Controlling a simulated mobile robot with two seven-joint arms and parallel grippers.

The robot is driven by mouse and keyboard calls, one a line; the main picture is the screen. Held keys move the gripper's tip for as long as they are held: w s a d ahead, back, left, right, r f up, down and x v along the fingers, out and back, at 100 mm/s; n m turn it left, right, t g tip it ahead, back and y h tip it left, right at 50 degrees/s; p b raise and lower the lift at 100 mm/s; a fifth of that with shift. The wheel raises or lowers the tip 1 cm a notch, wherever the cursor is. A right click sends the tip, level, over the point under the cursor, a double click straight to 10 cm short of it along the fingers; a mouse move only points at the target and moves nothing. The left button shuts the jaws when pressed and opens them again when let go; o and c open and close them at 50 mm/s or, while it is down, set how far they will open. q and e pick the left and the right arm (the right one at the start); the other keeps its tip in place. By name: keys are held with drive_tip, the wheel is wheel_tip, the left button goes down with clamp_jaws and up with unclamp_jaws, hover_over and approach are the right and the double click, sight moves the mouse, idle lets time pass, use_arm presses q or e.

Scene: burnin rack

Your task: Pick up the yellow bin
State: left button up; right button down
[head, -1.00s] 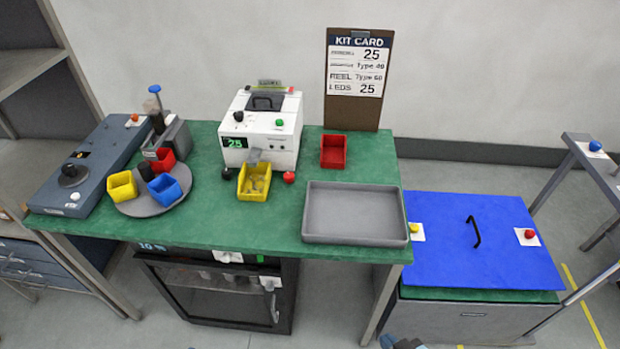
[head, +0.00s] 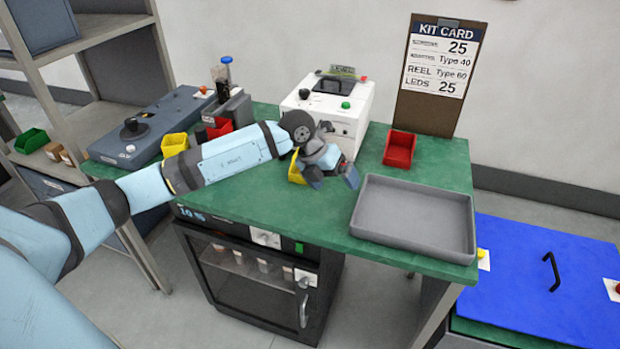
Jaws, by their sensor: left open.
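A yellow bin (head: 296,173) stands on the green table in front of the white counting machine (head: 330,112). It is mostly hidden behind my left gripper and wrist. My left gripper (head: 334,181) is open, with its fingers pointing down just right of and in front of this bin. I cannot tell whether it touches the bin. A second yellow bin (head: 175,145) stands farther left, behind my left forearm. My right gripper is not in view.
A red bin (head: 399,149) and a grey tray (head: 414,217) are on the table to the right. Another red bin (head: 219,128) is behind my forearm. A kit card (head: 439,66) stands at the back. A blue panel (head: 545,285) with a black handle lies lower right.

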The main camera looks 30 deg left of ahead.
use_arm(q)
drive_tip(key=w+a+r+n+t+y+b, duration=0.1)
drive_tip(key=w+a+r+y, duration=0.15)
drive_tip(key=a, duration=0.35)
drive_tip(key=w+a+r+n+y, duration=0.1)
drive_tip(key=a+r+y, duration=0.1)
drive_tip(key=a+y, duration=0.3)
drive_tip(key=shift+h, duration=0.75)
drive_tip(key=x, duration=0.3)
drive_tip(key=a+x, duration=0.1)
drive_tip(key=x, duration=0.3)
drive_tip(key=shift+w+a+f, duration=0.1)
drive_tip(key=shift+w+a, duration=0.15)
drive_tip(key=shift+s+x, duration=0.15)
drive_tip(key=shift+x, duration=1.35)
drive_tip(key=shift+s+x, duration=0.15)
drive_tip(key=shift+x, duration=1.4)
drive_tip(key=shift+f, duration=0.1)
drive_tip(key=shift+c, duration=0.2)
drive_tip(key=c, duration=0.6)
